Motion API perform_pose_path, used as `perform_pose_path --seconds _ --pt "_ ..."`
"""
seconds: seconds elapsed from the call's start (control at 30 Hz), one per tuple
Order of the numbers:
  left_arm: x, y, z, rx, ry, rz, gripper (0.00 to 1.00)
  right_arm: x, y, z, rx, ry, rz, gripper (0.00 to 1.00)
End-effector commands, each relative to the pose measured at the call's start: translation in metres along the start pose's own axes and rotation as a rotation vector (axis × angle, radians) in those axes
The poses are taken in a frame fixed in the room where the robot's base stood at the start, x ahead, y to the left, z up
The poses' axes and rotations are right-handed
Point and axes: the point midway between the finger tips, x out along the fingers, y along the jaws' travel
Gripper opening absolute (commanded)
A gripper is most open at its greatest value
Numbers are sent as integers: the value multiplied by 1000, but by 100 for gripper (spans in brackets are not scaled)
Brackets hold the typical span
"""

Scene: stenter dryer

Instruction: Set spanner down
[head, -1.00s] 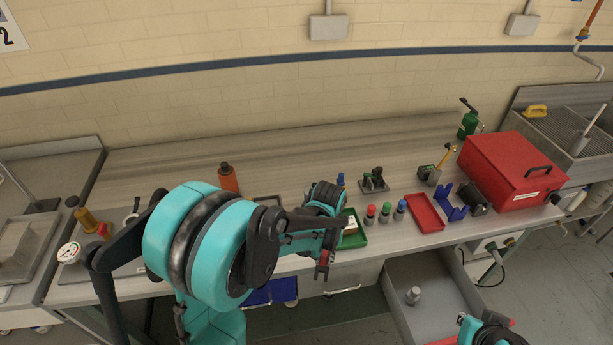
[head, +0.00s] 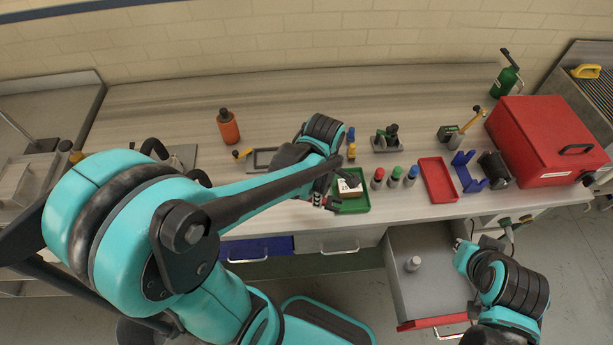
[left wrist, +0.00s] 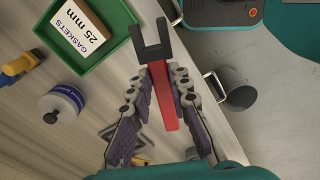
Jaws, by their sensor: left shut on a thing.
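The spanner (left wrist: 165,95) has a red handle and a dark open-ended jaw. My left gripper (left wrist: 160,72) is shut on its handle in the left wrist view, with the jaw sticking out past the fingertips. In the head view the left gripper (head: 325,190) is by the bench's front edge, just left of the green tray (head: 354,206). Only a little of the spanner (head: 318,200) shows there. Whether it touches the bench is unclear. My right gripper (head: 462,252) is over the open drawer's right side; its fingers are too small to read.
A gaskets box (head: 350,187) lies in the green tray. Several capped bottles, a red tray (head: 437,180), a blue holder (head: 467,172) and a red case (head: 545,145) stand to the right. The open drawer (head: 430,275) holds a grey cylinder (head: 413,263).

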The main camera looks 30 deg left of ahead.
Motion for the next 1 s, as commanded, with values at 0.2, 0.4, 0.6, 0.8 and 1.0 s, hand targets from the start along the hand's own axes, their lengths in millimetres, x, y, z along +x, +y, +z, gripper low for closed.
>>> perform_pose_path --seconds 0.2,0.4,0.6,0.8,1.0 --pt "33 24 -45 -5 0 0 0 15 0 10 0 0 0 0" --pt "44 34 -63 1 0 0 0 18 0 13 0 0 0 0" --pt "63 35 -64 3 0 0 0 26 0 18 0 0 0 0" --pt "86 35 -63 3 0 0 0 33 0 23 0 0 0 0" --pt "84 34 -63 3 0 0 0 32 0 22 0 0 0 0"
